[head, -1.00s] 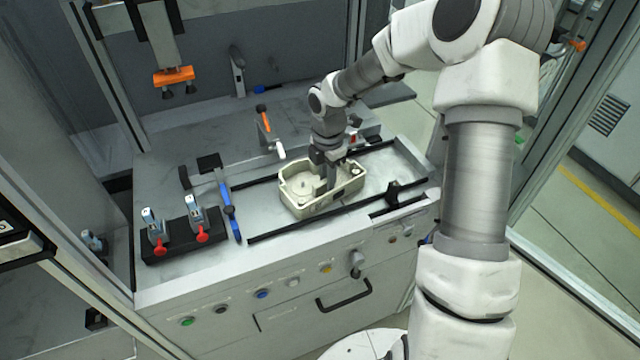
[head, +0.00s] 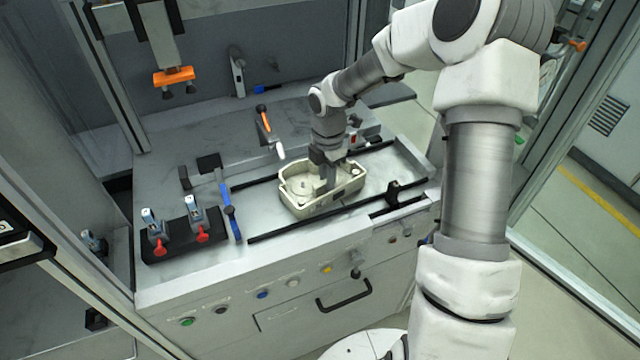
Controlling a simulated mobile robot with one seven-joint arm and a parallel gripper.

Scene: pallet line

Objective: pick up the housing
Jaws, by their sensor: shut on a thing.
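The housing (head: 296,207) is an open, cream-coloured box with a round feature inside. It is in the middle of the head view, between two black rails on the metal worktop. My gripper (head: 328,184) points down into it from above and is shut on it, towards its right part. The fingertips are partly hidden inside the housing. I cannot tell whether its underside touches the worktop.
A black block (head: 186,240) with two red-tipped clamps stands at the left of the worktop (head: 290,250). An orange-handled clamp (head: 264,122) stands behind the housing. A black stop (head: 393,190) sits to the right.

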